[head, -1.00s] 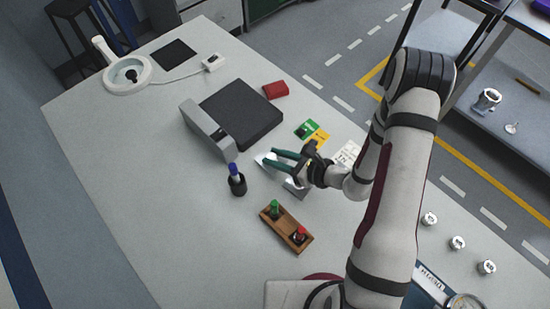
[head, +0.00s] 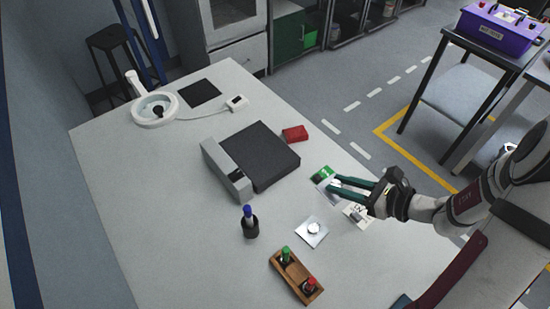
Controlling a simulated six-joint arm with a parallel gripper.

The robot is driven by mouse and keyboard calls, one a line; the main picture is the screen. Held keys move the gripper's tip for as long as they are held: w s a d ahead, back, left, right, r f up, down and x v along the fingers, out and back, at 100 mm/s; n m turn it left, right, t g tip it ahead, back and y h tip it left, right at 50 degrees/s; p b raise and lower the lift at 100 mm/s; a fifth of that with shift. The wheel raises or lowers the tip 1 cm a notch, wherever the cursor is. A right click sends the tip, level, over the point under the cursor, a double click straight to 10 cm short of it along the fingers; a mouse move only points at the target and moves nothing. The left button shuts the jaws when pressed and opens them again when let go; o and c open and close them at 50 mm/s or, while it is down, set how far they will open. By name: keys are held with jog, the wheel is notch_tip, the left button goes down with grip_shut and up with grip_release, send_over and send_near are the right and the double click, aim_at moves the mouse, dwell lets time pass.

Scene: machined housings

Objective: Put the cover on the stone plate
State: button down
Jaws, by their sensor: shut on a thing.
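My gripper (head: 352,190) has teal fingers and is shut on a small pale silvery piece, taken to be the cover (head: 335,184). The fingers hide much of it, and its shape is hard to make out.
A blue-topped bottle (head: 249,222) and a wooden tray (head: 297,276) with bottles stand in front.

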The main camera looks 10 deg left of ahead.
jog(key=w+a+r, duration=0.1)
jog(key=w+a, duration=0.2)
jog(key=w, duration=0.4)
send_over(267, 150)
notch_tip(267, 150, down, 4)
jog(key=shift+s+r, duration=0.1)
jog(key=shift+r, duration=0.05)
notch_tip(267, 150, down, 4)
jog(key=shift+a+f, duration=0.1)
jog(key=shift+f, duration=0.1)
jog(key=c, duration=0.6)
grip_release()
